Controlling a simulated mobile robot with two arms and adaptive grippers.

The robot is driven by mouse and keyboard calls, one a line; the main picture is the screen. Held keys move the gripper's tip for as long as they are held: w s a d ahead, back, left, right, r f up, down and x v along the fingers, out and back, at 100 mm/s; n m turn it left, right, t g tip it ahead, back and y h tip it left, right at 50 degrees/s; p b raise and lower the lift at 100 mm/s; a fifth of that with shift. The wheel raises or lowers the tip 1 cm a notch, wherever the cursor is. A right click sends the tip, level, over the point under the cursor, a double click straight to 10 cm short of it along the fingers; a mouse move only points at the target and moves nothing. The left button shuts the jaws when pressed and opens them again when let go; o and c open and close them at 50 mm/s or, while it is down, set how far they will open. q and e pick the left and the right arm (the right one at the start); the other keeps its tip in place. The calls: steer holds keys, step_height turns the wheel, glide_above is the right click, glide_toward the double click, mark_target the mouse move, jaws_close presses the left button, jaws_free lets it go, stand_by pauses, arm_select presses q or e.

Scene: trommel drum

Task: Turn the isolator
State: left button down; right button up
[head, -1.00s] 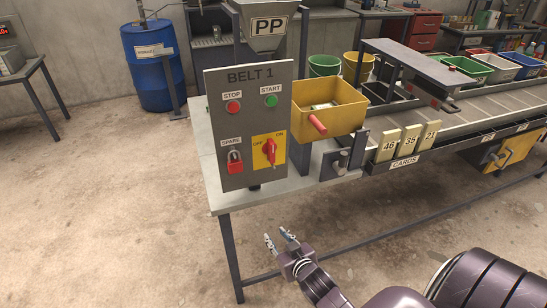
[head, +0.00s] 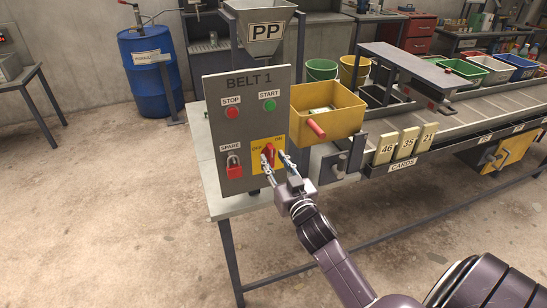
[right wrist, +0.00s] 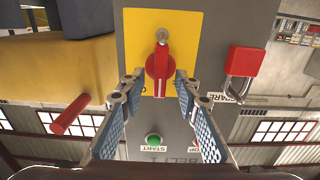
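The isolator is a red handle (head: 268,151) on a yellow plate marked OFF and ON, at the lower right of the grey BELT 1 panel (head: 247,88). My right gripper (head: 272,157) is open, with its two fingertips at the plate, one on each side of the handle. In the right wrist view the red handle (right wrist: 160,64) stands upright in the picture, between the spread fingertips of the right gripper (right wrist: 154,80). A gap shows on both sides; I cannot tell how deep the fingers reach. My left gripper is not in view.
A red padlock (head: 234,170) hangs beside the isolator under SPARE. Red STOP (head: 232,112) and green START (head: 269,105) buttons sit above. A yellow bin (head: 325,112) with a red handle juts out right of the panel. Open floor lies in front.

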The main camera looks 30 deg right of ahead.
steer(key=shift+w, duration=0.45)
steer(key=shift+c, duration=0.2)
jaws_close()
